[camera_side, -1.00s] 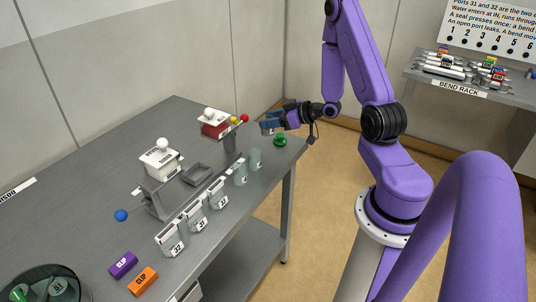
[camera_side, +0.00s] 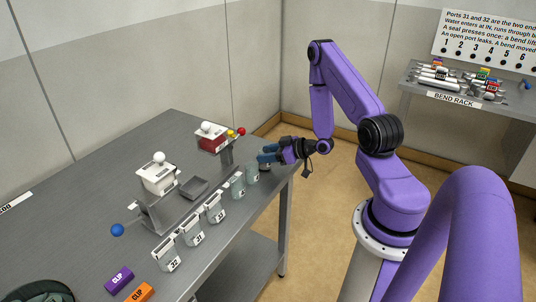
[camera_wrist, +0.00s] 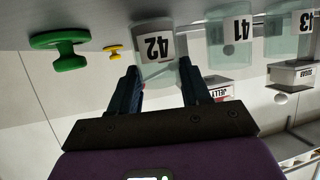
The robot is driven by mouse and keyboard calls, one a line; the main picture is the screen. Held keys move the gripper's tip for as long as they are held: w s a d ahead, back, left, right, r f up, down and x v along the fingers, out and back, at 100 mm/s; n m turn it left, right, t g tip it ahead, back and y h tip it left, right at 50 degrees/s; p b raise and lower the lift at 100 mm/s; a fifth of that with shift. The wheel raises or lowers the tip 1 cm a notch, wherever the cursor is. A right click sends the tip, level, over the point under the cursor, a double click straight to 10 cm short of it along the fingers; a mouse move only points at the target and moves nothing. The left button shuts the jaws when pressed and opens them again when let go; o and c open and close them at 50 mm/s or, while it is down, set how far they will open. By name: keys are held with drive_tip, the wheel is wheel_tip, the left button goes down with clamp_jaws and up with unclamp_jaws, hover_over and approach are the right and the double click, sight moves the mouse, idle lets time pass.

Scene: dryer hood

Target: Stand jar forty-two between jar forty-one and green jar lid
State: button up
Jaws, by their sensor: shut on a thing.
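My gripper (camera_wrist: 160,85) is shut on jar forty-two (camera_wrist: 153,42), a clear pale jar with a white "42" label. In the wrist view, which is upside down, the jar's base is at or close to the table top; I cannot tell whether it touches. Jar forty-one (camera_wrist: 229,42) stands to its right, apart from it. The green jar lid (camera_wrist: 60,50), with a knob, lies to its left across a wider gap. In the side view my gripper (camera_side: 267,156) is low by the table's far right corner, next to jar forty-one (camera_side: 252,173); the green lid is hidden there.
Jar forty-three (camera_wrist: 289,40) stands beyond jar forty-one. A small yellow knobbed thing (camera_wrist: 113,51) shows between the green lid and jar forty-two. A red-and-white box (camera_side: 210,137) stands behind.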

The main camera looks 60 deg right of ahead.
drive_tip(key=shift+f, duration=0.2)
drive_tip(key=o, duration=1.1)
drive_tip(key=shift+r, duration=0.25)
drive_tip(key=v, duration=0.7)
drive_tip(key=shift+s+d, duration=0.1)
drive_tip(key=shift+s, duration=0.1)
